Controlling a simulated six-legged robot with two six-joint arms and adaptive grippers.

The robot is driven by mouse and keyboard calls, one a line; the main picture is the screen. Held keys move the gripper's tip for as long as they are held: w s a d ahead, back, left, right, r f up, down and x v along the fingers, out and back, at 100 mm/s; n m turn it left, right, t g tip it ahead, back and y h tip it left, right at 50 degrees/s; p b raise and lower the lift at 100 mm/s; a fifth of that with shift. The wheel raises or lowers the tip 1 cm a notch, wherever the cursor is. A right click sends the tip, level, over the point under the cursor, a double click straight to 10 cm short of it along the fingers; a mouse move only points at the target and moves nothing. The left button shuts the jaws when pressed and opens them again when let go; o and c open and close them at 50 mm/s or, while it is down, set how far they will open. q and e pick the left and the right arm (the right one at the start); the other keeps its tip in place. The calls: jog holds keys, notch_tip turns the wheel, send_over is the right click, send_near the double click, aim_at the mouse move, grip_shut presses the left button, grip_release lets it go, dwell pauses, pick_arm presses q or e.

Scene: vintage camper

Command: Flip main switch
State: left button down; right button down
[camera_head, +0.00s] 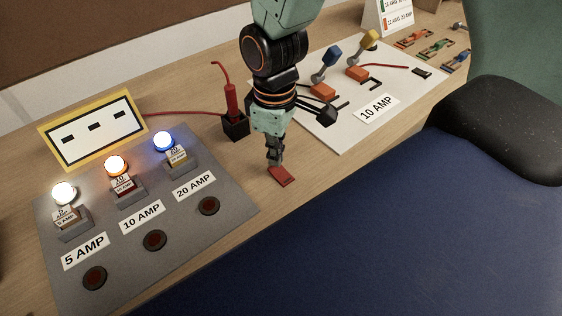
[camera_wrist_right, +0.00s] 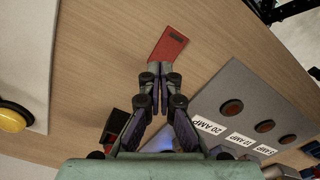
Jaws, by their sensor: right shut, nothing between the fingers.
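No part is labelled as the main switch in these views. My right gripper (camera_head: 275,160) points down at the wooden counter, shut with nothing between its fingers. A flat red piece (camera_head: 284,177) lies on the counter right at its fingertips; in the right wrist view the red piece (camera_wrist_right: 170,46) shows just beyond the closed tips (camera_wrist_right: 160,72). I cannot tell whether they touch. Two lever switches with orange bases, one blue-handled (camera_head: 333,52) and one yellow-handled (camera_head: 369,41), stand on a white board behind the gripper. My left gripper is not in view.
A grey panel (camera_head: 228,231) at left has three lit lamps, labels 5, 10 and 20 AMP, and dark red round buttons. A red probe in a black holder (camera_head: 235,127) stands beside my right gripper. A blue seat (camera_head: 400,240) fills the front right.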

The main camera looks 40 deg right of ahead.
aim_at(277, 169)
jog(key=shift+s+f, duration=0.1)
jog(key=shift+f, duration=0.25)
dwell(0.3)
jog(key=shift+f+b, duration=0.1)
jog(key=shift+b, duration=0.2)
jog(key=shift+f, duration=0.55)
jog(key=shift+r, duration=0.1)
notch_tip(277, 169, up, 7)
jog(key=p, duration=0.8)
dwell(0.4)
dwell(0.4)
jog(key=shift+s, duration=0.1)
